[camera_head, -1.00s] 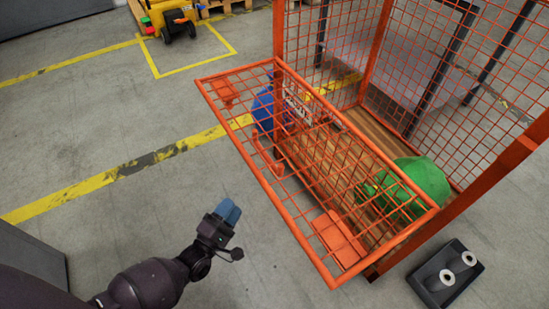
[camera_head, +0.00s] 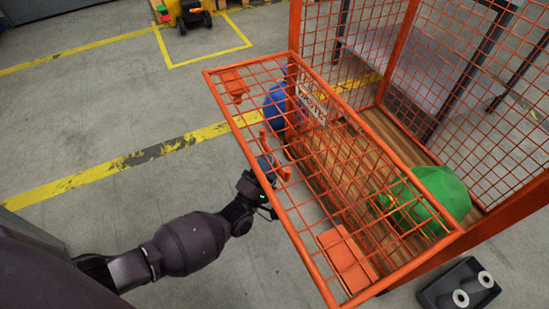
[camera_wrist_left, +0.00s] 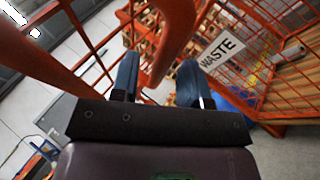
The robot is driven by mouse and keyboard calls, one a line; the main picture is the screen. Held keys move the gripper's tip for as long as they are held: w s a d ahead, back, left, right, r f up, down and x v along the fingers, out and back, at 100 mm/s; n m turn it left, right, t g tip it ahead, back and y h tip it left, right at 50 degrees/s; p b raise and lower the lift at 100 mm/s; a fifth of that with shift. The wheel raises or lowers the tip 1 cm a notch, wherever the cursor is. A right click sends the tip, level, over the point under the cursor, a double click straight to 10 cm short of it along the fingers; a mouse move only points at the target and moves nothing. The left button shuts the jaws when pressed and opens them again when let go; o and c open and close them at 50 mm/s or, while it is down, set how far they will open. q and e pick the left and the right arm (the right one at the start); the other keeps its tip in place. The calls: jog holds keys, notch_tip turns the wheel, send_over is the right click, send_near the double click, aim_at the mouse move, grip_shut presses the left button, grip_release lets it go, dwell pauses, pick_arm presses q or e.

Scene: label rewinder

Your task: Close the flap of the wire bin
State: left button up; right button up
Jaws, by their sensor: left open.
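The wire bin (camera_head: 395,55) is an orange mesh cage with a wooden floor. Its flap (camera_head: 233,122), a framed orange mesh panel, is open and sticks out from the front. An orange bar like a handle (camera_head: 285,170) shows at the flap's outer side. My left gripper (camera_head: 266,168) is open at this bar, partly behind the mesh in the head view. In the left wrist view an orange bar (camera_wrist_left: 170,40) passes between my two blue fingers (camera_wrist_left: 157,78); whether they touch it is unclear. My right gripper is not in view.
A green bag (camera_head: 440,190) and a blue bag (camera_head: 275,105) show at the bin. A WASTE sign (camera_wrist_left: 222,50) hangs on the mesh. A black tray with white rolls (camera_head: 460,288) stands on the floor at right.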

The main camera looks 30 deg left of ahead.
pick_arm(q)
jog(key=shift+x, duration=0.95)
grip_shut()
